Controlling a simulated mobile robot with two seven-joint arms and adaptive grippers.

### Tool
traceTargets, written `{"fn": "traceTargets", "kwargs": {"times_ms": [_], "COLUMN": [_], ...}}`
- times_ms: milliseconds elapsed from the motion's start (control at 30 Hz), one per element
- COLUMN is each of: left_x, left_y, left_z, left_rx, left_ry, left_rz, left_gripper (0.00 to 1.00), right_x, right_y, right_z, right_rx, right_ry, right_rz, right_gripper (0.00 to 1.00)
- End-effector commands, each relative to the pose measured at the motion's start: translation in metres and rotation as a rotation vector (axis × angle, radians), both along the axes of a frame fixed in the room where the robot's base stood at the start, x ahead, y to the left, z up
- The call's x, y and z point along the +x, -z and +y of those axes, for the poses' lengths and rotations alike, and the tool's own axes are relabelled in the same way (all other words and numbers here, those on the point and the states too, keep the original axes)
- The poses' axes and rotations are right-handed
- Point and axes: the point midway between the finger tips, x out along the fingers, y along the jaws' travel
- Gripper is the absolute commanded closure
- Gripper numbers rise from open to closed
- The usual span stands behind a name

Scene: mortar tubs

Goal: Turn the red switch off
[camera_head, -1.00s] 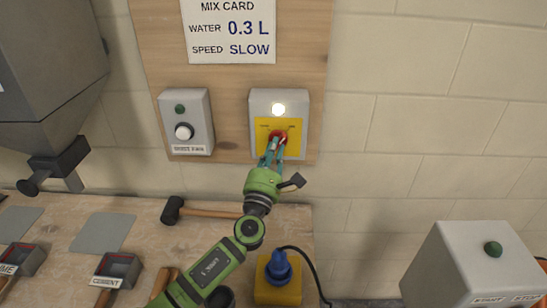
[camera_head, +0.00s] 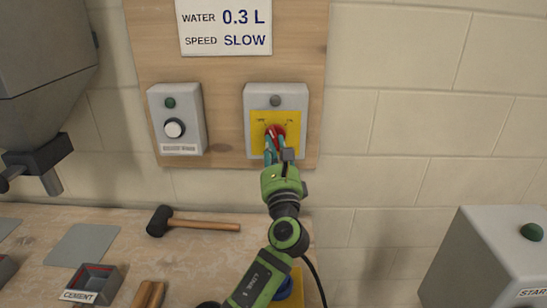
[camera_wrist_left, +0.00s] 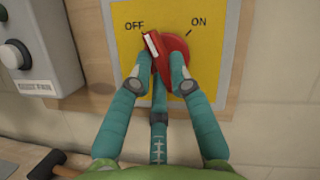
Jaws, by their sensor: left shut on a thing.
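The red switch (camera_head: 276,133) is a rotary knob on a yellow plate (camera_head: 262,117) in a grey box on the wooden wall board. In the left wrist view the knob (camera_wrist_left: 173,52) has its raised handle tilted toward the OFF mark, away from ON. My left gripper (camera_head: 273,152) is shut on the knob, with its teal fingers (camera_wrist_left: 163,80) around the handle. The lamp (camera_head: 276,100) at the top of the box is dark. My right gripper is in neither view.
A grey box with a white button (camera_head: 174,128) is mounted to the left of the switch. A hammer (camera_head: 192,222) and a CEMENT tub (camera_head: 92,284) are on the bench below. A grey START box (camera_head: 488,258) stands at the lower right.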

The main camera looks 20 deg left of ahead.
Motion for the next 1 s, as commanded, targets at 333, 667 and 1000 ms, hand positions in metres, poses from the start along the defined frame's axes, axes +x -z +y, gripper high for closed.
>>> {"fn": "traceTargets", "kwargs": {"times_ms": [333,667,1000], "left_x": [0.001,0.001,0.001], "left_y": [0.001,0.000,-0.001], "left_z": [-0.004,-0.004,-0.004], "left_rx": [-0.255,-0.375,-0.396], "left_ry": [0.000,0.001,0.000], "left_rz": [-0.073,-0.107,-0.114], "left_gripper": [1.00,1.00,1.00], "right_x": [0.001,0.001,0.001], "right_y": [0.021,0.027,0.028], "right_z": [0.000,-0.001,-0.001], "right_rx": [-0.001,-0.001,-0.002], "right_ry": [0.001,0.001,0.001], "right_rz": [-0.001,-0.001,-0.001], "right_gripper": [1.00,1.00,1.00]}}
